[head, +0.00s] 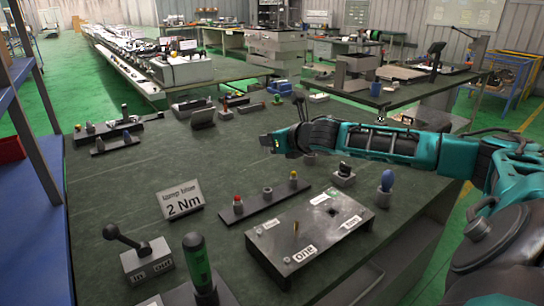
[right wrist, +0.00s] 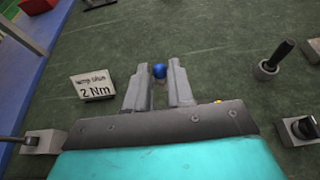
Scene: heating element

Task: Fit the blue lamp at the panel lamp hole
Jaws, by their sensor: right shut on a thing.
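My right gripper (head: 272,144) is held above the back middle of the bench, beyond the panel (head: 274,256). In the right wrist view its two grey fingers (right wrist: 158,74) are shut on the blue lamp (right wrist: 160,71), whose rounded blue end shows between the tips. I cannot make out the lamp in the head view. The panel is a dark box with white labels, a small upright brass-coloured piece and a dark opening near its far side. I cannot tell for sure which opening is the lamp hole. My left gripper is not in view.
A lamp rack (head: 262,204) with red and yellow lamps stands behind the panel; its middle holder shows no coloured lamp. A "2 Nm" sign (head: 182,200), a lever block (head: 146,260), a green-handled tool (head: 198,264) and a blue-topped piece (head: 387,181) stand around it. The bench's middle left is clear.

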